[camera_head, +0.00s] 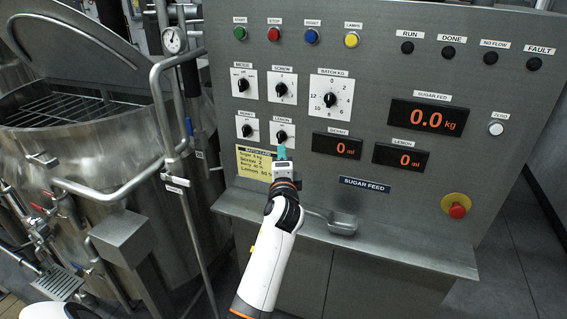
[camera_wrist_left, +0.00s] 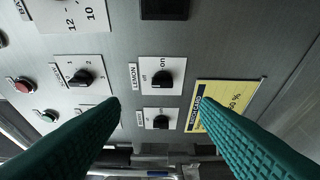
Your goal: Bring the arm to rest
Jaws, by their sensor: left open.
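My left gripper (camera_head: 282,154) reaches up from the bottom of the head view, its teal fingertips just below the LEMON knob (camera_head: 281,136) on the grey control panel (camera_head: 385,60). In the left wrist view the two teal fingers (camera_wrist_left: 158,103) are spread apart with nothing between them. The black LEMON knob (camera_wrist_left: 162,79) shows beyond them, apart from both fingertips. I cannot tell from the pictures whether the fingers touch the panel face. My right gripper is not in view.
A yellow batch card (camera_head: 257,163) is beside the gripper. A ledge (camera_head: 400,245) with a small metal scoop or spout (camera_head: 342,222) juts out below. A red stop button (camera_head: 457,210) is at right. A steel mixer (camera_head: 70,160) with pipes fills the left. Open floor (camera_head: 510,270) lies right.

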